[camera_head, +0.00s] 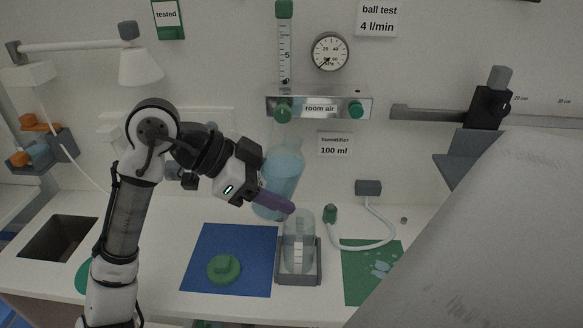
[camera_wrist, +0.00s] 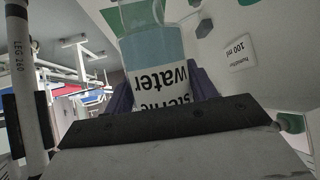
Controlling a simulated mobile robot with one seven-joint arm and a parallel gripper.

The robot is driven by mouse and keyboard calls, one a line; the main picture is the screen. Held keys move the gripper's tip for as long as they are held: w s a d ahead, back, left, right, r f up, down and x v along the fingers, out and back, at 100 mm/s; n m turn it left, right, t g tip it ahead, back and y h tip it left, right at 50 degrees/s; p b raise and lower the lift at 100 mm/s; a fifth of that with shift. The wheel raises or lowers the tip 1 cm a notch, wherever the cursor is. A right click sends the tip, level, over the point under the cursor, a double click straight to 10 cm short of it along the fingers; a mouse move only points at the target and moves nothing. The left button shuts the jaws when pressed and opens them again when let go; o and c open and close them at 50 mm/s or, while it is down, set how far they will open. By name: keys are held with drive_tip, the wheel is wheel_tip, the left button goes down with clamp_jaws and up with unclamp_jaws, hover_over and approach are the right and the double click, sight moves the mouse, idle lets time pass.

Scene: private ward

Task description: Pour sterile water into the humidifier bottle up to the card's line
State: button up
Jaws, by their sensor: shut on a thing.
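The sterile water bottle (camera_head: 286,168) is clear with pale blue water. In the head view it leans slightly, its top to the right, behind my gripper (camera_head: 277,200). The purple fingers are shut on it; in the wrist view its "sterile water" label (camera_wrist: 166,86) lies between them. I cannot tell if its base touches the counter. The clear humidifier bottle (camera_head: 299,232) stands upright and open in a grey holder (camera_head: 299,280), in front and slightly right of the water bottle. It has a white scale strip; its water level is unclear. The "humidifier 100 ml" card (camera_head: 335,145) is on the wall.
A green lid (camera_head: 223,268) lies on a blue mat (camera_head: 205,246) to the left. A green mat (camera_head: 362,290) and a pale tube (camera_head: 372,246) are at right. A large grey surface (camera_head: 490,240) fills the right foreground. The room air panel (camera_head: 319,107) is above.

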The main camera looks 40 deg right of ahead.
drive_tip(key=shift+w+a+f, duration=0.15)
drive_tip(key=shift+w+f, duration=0.05)
drive_tip(key=shift+f, duration=0.05)
drive_tip(key=shift+w+t+y, duration=0.1)
drive_tip(key=shift+t+y, duration=0.2)
drive_tip(key=shift+w+a+p, duration=0.1)
drive_tip(key=shift+p, duration=0.2)
drive_tip(key=shift+w+a+f+t+y, duration=0.1)
drive_tip(key=shift+w+a+t+y, duration=0.05)
drive_tip(key=shift+t+y, duration=0.2)
drive_tip(key=shift+w+a+t+y+p, duration=0.25)
drive_tip(key=shift+w+t+y+p, duration=0.1)
drive_tip(key=shift+p, duration=0.35)
idle(0.5)
drive_tip(key=shift+w+a+f+t, duration=0.1)
drive_tip(key=shift+a+t, duration=0.05)
drive_tip(key=shift+t, duration=0.15)
